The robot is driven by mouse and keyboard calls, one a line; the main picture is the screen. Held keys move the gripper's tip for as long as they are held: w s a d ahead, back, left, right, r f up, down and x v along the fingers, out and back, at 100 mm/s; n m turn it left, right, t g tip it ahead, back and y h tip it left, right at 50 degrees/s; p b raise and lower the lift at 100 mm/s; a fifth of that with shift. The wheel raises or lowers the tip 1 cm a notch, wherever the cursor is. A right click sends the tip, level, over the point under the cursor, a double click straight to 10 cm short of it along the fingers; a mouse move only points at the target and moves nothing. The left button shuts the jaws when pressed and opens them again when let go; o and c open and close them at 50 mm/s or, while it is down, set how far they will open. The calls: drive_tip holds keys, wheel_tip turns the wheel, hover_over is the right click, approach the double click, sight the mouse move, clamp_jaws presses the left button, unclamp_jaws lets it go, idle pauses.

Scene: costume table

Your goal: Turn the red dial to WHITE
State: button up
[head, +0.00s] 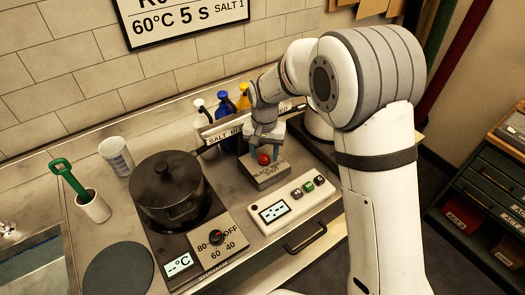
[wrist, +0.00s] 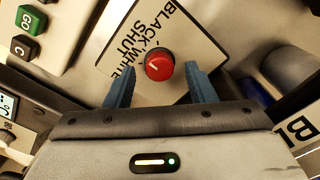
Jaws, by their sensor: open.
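The red dial (head: 264,159) is a round knob on a grey box (head: 268,178) lettered BLACK, WHITE and SHUT. In the wrist view the dial (wrist: 160,66) sits between the two blue-grey fingers of my gripper (wrist: 159,72). The fingers are open, with a gap on each side of the dial, and I see no contact. The dial bears a small mark, but I cannot tell for sure which word it points at. In the head view my gripper (head: 265,147) is directly over the box, and its fingers hide part of the lettered top.
A control panel (head: 287,206) with a display and several buttons lies in front of the box. Several bottles (head: 223,104) stand behind a SALT-labelled rack close to my gripper.

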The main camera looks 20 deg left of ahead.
drive_tip(key=shift+f, duration=0.5)
drive_tip(key=shift+c, duration=0.2)
